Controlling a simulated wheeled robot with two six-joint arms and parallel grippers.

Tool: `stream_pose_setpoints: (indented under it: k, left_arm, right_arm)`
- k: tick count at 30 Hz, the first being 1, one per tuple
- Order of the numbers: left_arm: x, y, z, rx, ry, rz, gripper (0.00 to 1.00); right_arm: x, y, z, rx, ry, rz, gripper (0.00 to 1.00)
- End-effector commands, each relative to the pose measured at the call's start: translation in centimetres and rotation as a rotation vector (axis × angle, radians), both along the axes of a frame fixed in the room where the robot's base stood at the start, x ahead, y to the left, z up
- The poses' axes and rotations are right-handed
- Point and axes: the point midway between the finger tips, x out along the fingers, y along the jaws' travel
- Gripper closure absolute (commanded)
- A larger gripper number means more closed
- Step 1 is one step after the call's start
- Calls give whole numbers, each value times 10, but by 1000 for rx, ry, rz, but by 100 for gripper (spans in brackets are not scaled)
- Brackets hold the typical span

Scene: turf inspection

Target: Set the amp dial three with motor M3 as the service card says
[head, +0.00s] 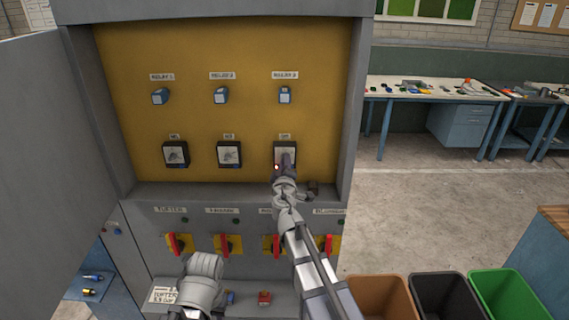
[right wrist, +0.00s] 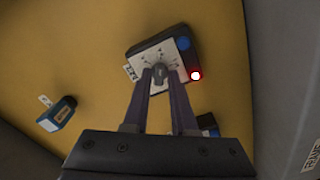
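Amp dial three (head: 293,147) is the rightmost of three square dials on the yellow panel; the small label above it is hard to read. It also shows in the right wrist view (right wrist: 142,60), tilted, with a white scale face, a dark central knob (right wrist: 159,73), a blue spot and a lit red lamp (right wrist: 196,76). My right gripper (right wrist: 160,80) has its fingertips on both sides of the knob and appears closed on it. A white card (head: 163,295) at the lower left reads "TUFTER" and a second line too small to read surely. My left arm shows at the bottom; its fingers are hidden.
Two other dials (head: 176,154) (head: 229,154) stand left of it. Three relays (head: 160,97) sit above. Several red-handled switches (head: 227,245) line the grey lower panel. An open cabinet door (head: 40,150) blocks the left. Bins (head: 445,297) stand at right.

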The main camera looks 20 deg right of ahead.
Motion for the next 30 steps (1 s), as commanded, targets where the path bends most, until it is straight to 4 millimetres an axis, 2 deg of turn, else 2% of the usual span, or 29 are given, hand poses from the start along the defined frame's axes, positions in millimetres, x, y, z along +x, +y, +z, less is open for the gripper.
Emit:
stream_pose_setpoints:
  k: [1,5,13,17,30]
  left_arm:
    - [0,0,0,0,0,0,55]
    - [0,0,0,0,0,0,55]
    - [0,0,0,0,0,0,55]
    - [0,0,0,0,0,0,55]
    - [0,0,0,0,0,0,55]
  right_arm:
    - [0,0,0,-1,0,0,68]
    - [0,0,0,-1,0,1,55]
    - [0,0,0,-2,0,1,55]
    - [-7,2,0,-2,0,1,55]
    - [-70,20,0,-2,0,2,55]
